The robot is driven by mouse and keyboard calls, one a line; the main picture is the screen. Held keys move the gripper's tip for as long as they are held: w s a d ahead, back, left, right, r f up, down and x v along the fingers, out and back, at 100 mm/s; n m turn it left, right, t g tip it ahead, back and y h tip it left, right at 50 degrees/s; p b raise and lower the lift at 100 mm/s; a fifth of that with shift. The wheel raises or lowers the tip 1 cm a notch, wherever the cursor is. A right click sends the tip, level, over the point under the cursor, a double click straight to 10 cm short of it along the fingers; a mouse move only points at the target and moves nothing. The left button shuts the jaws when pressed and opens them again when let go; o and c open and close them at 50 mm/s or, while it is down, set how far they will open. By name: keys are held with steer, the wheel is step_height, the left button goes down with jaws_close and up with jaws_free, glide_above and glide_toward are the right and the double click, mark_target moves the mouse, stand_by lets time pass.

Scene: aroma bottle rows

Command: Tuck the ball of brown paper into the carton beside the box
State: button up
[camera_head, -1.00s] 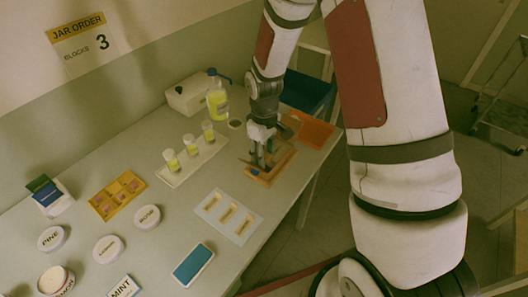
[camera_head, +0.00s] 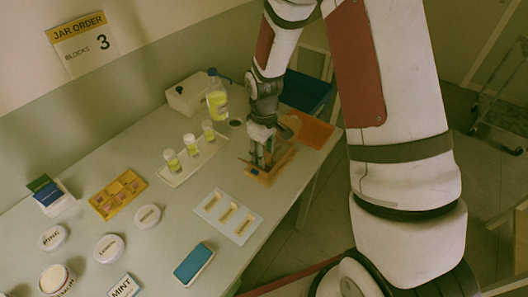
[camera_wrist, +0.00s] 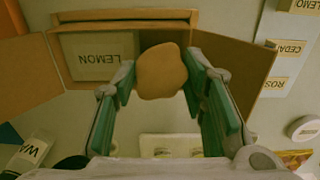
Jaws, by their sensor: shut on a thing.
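In the wrist view my gripper (camera_wrist: 161,82) has its two green-padded fingers shut on the ball of brown paper (camera_wrist: 161,70). The ball is at the carton's opening, to the right of the box labelled LEMON (camera_wrist: 93,56). The brown carton (camera_wrist: 240,62) is open, with flaps spread to left and right, and the box lies inside its left part. I cannot tell how deep the ball is. In the head view my gripper (camera_head: 262,158) points down over the carton (camera_head: 257,176); the ball and box cannot be made out there.
An orange tray (camera_head: 315,132) sits behind the carton at the table's right edge. A white rack with vials (camera_head: 193,170) stands left of it.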

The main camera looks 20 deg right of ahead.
steer(key=shift+f, duration=0.25)
stand_by(0.3)
steer(key=o, duration=0.8)
steer(key=shift+o, duration=0.2)
steer(key=shift+r, duration=0.1)
steer(key=shift+r+p, duration=1.45)
steer(key=shift+r, duration=3)
steer(key=shift+r, duration=0.1)
